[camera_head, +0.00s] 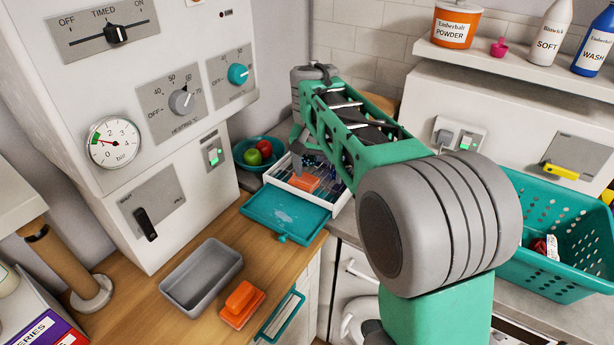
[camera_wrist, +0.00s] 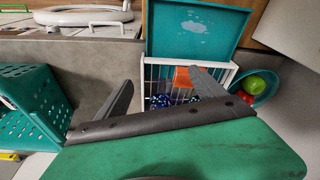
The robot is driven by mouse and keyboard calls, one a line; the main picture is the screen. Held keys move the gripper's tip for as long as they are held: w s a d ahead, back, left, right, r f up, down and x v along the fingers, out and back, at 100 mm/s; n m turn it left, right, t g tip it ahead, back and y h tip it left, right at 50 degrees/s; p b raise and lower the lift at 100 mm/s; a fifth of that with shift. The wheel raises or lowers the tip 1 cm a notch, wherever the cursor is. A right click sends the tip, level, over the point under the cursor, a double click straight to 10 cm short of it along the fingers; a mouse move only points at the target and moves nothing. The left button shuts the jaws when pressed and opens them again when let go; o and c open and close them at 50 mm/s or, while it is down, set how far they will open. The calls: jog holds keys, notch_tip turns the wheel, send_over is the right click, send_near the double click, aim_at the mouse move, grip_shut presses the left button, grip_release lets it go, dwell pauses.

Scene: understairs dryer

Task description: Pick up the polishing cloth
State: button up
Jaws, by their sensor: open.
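A white slatted box (camera_head: 277,178) with its teal lid (camera_head: 285,214) folded open stands on the counter. It also shows in the wrist view (camera_wrist: 236,72). Inside lie an orange piece (camera_head: 304,182) and a dark blue, light-patterned piece (camera_wrist: 160,101). I cannot tell for sure which is the polishing cloth. The orange piece also shows in the wrist view (camera_wrist: 182,77), partly behind a finger. My gripper (camera_wrist: 160,76) is open and empty, above the box, its fingers spread apart. In the head view my arm hides part of the box.
A teal bowl (camera_head: 243,151) with red and green fruit stands close beside the box. A grey tray (camera_head: 203,275) and an orange handled block (camera_head: 241,303) are on the wooden counter. A teal perforated basket (camera_head: 548,225) is at the right. The white control panel (camera_head: 130,120) rises at the left.

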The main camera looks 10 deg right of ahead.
aim_at(304, 177)
jog(key=o, duration=0.4)
jog(key=w+f+m, duration=0.1)
jog(key=w, duration=0.2)
jog(key=w+a+f+m, duration=0.1)
jog(key=w, duration=0.2)
jog(key=w+f+m+p, duration=0.1)
jog(key=w, duration=0.3)
jog(key=shift+w+a+g, duration=0.1)
jog(key=shift+a+g, duration=0.2)
jog(key=shift+g, duration=0.1)
jog(key=f, duration=0.7)
jog(key=shift+w+d+f, duration=0.1)
jog(key=shift+w+f, duration=0.25)
jog(key=shift+f, duration=0.05)
jog(key=c, duration=1.8)
